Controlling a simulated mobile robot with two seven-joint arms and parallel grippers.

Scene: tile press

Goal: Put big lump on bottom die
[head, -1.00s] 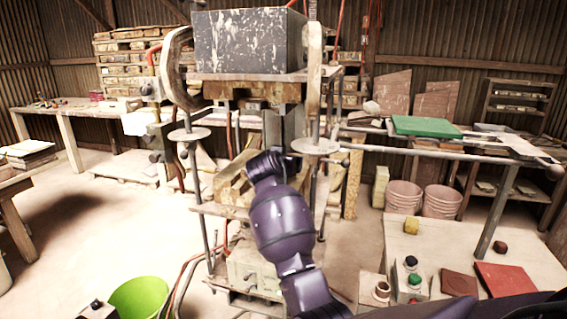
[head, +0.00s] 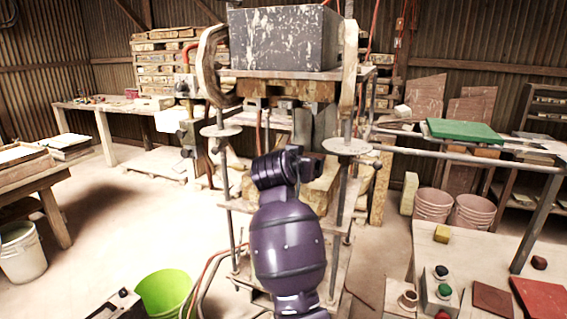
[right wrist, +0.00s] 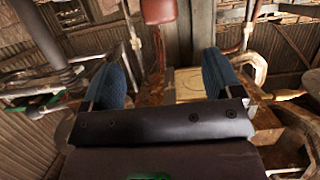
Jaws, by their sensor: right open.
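My right arm rises in front of the press in the head view, its far end (head: 285,168) pointing into the press; its fingers are hidden there. In the right wrist view my right gripper (right wrist: 163,62) is open, its two blue fingers wide apart with nothing held between them. A pale tan square plate (right wrist: 190,86) lies beyond the right finger; it may be the bottom die, but I cannot be sure. A red-brown rounded thing (right wrist: 158,10) shows at the top edge; I cannot tell whether it is the lump. My left gripper is not in view.
The press carries a heavy grey block (head: 282,40) between upright posts. A table (head: 470,252) at right holds a yellow block (head: 442,233), a dark brown lump (head: 539,262), red slabs (head: 492,299) and a button box (head: 430,292). A green bucket (head: 165,292) stands at lower left.

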